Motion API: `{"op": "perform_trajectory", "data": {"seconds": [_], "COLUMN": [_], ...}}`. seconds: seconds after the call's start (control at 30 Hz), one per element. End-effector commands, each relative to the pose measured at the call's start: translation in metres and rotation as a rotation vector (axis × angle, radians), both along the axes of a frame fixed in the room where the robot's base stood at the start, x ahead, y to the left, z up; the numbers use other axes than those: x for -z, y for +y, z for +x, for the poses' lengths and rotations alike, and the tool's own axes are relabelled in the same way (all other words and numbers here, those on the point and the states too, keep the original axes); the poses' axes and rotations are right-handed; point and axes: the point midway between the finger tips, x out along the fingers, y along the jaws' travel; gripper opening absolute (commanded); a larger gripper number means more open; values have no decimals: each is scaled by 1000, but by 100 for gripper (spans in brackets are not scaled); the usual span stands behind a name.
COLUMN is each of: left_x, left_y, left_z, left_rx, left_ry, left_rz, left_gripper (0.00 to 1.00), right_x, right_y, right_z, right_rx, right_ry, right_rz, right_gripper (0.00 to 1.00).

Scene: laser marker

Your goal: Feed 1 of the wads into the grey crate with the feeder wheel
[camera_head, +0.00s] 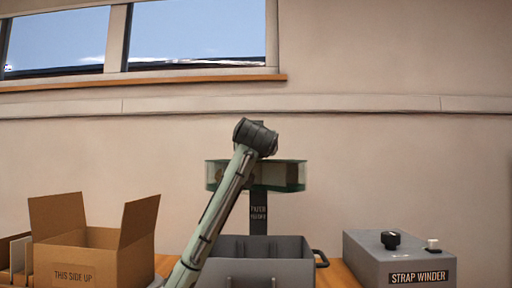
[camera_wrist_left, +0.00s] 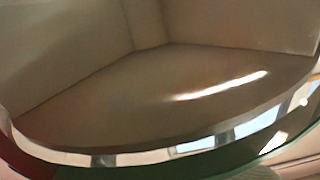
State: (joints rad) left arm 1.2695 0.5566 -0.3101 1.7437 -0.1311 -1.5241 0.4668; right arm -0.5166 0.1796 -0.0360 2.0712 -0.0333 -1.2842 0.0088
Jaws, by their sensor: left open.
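The feeder (camera_head: 295,176) is a translucent green case on a dark post behind the grey crate in the head view. Brownish shapes show inside it, but I cannot tell wads or the wheel apart. The grey crate (camera_head: 285,248) stands open in front of the post, with dividers partly visible inside. My left arm rises across the crate and the feeder, hiding part of both. Its dark joint is at the feeder's top; the gripper's fingers do not show. The left wrist view has a curved, shiny, see-through rim (camera_wrist_left: 150,158) very close, with brown surfaces behind it. My right gripper is not in view.
An open cardboard box (camera_head: 75,265) stands at the left. A grey strap winder (camera_head: 375,265) with a black knob (camera_head: 390,240) and a small pale knob (camera_head: 432,244) is at the right. Windows line the wall behind.

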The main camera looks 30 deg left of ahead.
Motion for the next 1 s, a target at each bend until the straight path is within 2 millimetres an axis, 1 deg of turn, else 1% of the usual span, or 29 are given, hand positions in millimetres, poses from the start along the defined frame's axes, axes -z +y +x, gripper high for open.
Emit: {"op": "perform_trajectory", "data": {"seconds": [0.27, 0.37, 0.7, 0.73, 1.0], "left_x": [0, 0, 0, 0, 0], "left_y": [2, 2, 1, 1, 1], "left_z": [2, 2, 2, 2, 2], "left_rx": [0, 0, -1, -1, -2], "left_ry": [0, 0, 0, 0, 1], "left_rz": [0, 0, 0, 0, -1], "left_gripper": [56, 45, 3, 0, 0], "right_x": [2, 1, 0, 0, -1], "right_y": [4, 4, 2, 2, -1], "right_z": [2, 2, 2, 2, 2], "right_rx": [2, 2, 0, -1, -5], "right_ry": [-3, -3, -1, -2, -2], "right_rz": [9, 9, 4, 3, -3], "right_gripper": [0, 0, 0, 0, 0]}}
